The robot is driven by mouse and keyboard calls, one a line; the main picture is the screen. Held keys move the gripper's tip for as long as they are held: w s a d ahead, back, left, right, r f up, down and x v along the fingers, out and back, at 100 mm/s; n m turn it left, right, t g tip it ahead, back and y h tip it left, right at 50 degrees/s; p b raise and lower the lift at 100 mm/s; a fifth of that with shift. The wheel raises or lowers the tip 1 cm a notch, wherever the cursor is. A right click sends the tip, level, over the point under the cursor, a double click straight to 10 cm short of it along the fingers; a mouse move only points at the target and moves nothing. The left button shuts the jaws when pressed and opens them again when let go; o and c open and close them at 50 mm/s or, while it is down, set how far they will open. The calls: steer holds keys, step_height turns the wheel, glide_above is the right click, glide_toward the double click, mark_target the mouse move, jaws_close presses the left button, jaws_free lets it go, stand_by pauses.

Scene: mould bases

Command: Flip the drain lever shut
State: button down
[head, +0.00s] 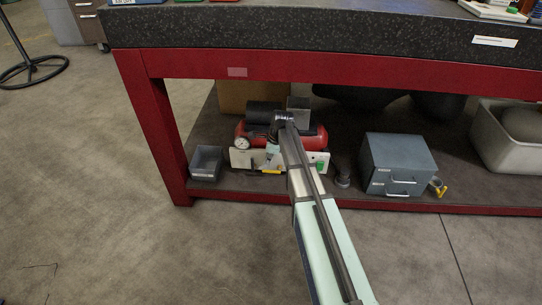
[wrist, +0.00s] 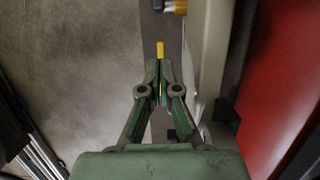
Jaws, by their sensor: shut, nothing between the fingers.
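The red compressor tank (head: 310,140) stands on the lower shelf under the bench, with a round gauge and a pale front panel. A yellow lever (head: 271,172) shows low at its front. My gripper (head: 270,158) is in front of the tank, just above the lever. In the wrist view the gripper (wrist: 159,66) is shut and empty. The yellow lever (wrist: 160,48) shows just past its fingertips, and a thin yellow strip shows between the fingers. I cannot tell whether they touch. A brass fitting (wrist: 179,6) is at the top edge. The red tank (wrist: 285,80) fills the right side.
A small grey bin (head: 206,162) stands left of the compressor, and a blue-grey drawer box (head: 398,160) stands to the right. The red bench beam (head: 300,70) runs above. The shelf's red front edge (head: 380,204) lies below; open floor is in front.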

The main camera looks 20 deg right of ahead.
mark_target(253, 164)
steer(key=a, duration=0.2)
steer(key=w+a+b, duration=0.1)
steer(key=shift+w+a, duration=0.15)
steer(key=shift+a, duration=0.2)
steer(key=shift+r, duration=0.15)
steer(key=shift+w+a+h+p, duration=0.1)
steer(key=shift+a+h+p, duration=0.15)
steer(key=shift+p, duration=0.45)
